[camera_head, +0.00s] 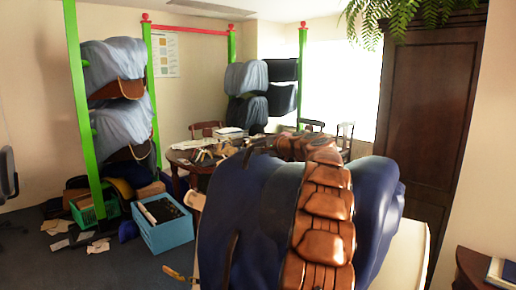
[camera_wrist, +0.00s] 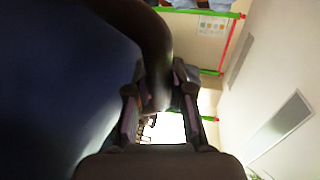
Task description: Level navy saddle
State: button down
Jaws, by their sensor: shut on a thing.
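The navy saddle (camera_head: 260,215) fills the front middle of the head view, with rounded navy sides. A brown, segmented, leather-like band (camera_head: 325,205) runs over it from the bottom edge and bends left at the top. I cannot tell whether the saddle is level. In the wrist view a dark navy surface (camera_wrist: 45,90) fills the left side. My gripper (camera_wrist: 160,88) is shut there on a dark curved part that appears to belong to the navy saddle. I cannot make out my gripper in the head view.
A pale surface (camera_head: 412,250) shows right of the saddle. Behind stand a table (camera_head: 180,158) with loose items, chairs, and green racks (camera_head: 80,110) with grey-blue saddles. A blue crate (camera_head: 165,238) and a green crate (camera_head: 85,215) are on the left floor. A dark wooden cabinet (camera_head: 425,120) stands right.

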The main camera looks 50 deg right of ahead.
jog(key=shift+d+r, duration=0.1)
jog(key=shift+r, duration=0.7)
jog(key=c, duration=1.2)
grip_release()
jog(key=shift+w+f, duration=0.1)
jog(key=shift+f, duration=0.05)
jog(key=shift+o, duration=0.7)
jog(key=shift+f, duration=0.15)
jog(key=shift+o, duration=0.3)
jog(key=shift+d+f, duration=0.1)
jog(key=shift+f, duration=0.2)
jog(key=shift+s, duration=0.2)
jog(key=v, duration=1.2)
jog(key=shift+w+f, duration=0.1)
